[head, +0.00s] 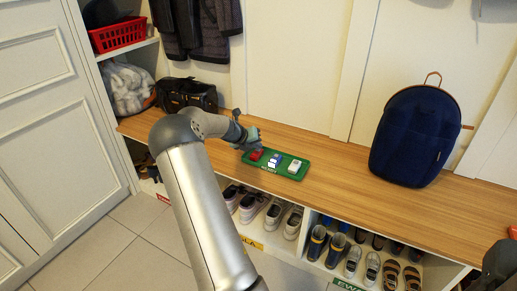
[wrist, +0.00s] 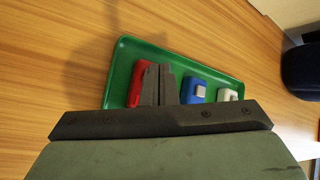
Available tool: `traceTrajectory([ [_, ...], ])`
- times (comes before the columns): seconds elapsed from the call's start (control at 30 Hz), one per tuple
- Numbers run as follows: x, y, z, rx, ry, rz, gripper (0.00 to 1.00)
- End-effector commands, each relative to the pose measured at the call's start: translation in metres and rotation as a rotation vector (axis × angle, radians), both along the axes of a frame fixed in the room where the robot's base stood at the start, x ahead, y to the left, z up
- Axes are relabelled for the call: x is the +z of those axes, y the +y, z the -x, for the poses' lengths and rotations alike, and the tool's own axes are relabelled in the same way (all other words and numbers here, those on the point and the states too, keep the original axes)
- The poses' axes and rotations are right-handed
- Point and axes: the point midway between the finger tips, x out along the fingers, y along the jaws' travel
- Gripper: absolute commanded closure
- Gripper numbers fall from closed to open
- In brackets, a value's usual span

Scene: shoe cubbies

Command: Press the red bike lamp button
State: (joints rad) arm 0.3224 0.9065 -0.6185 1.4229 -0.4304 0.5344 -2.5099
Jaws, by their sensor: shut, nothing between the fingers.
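A red bike lamp (head: 255,155) lies at the left end of a green tray (head: 287,176) on the wooden bench. In the wrist view the red lamp (wrist: 135,84) shows just left of my gripper's fingers, partly hidden by them; its button is not visible. My gripper (wrist: 158,68) is shut and empty, over the tray beside or above the red lamp. It also shows in the head view (head: 252,144). I cannot tell whether the fingertips touch the lamp. A blue lamp (wrist: 195,90) with a pale button and a white lamp (wrist: 229,95) lie to the right.
A dark blue backpack (head: 415,137) stands on the bench (head: 340,178) at the right. A black bag (head: 186,94) sits at the back left. Shoes fill the cubbies below. The bench between tray and backpack is clear.

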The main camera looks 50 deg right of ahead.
Motion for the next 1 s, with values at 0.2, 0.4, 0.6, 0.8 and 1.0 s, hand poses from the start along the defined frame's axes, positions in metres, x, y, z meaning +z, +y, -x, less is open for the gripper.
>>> traceTrajectory([
  [0.2, -0.0002, 0.0001, -0.0001, 0.0, 0.0, 0.0, 1.0],
  [0.4, -0.0012, 0.0001, -0.0001, 0.001, 0.001, 0.0, 1.0],
  [0.6, -0.0036, 0.0001, -0.0002, 0.001, 0.001, 0.0, 1.0],
  [0.8, -0.0018, 0.0002, -0.0002, 0.001, 0.001, 0.0, 1.0],
  [1.0, 0.006, 0.0004, -0.0001, 0.0, 0.0, -0.001, 1.0],
])
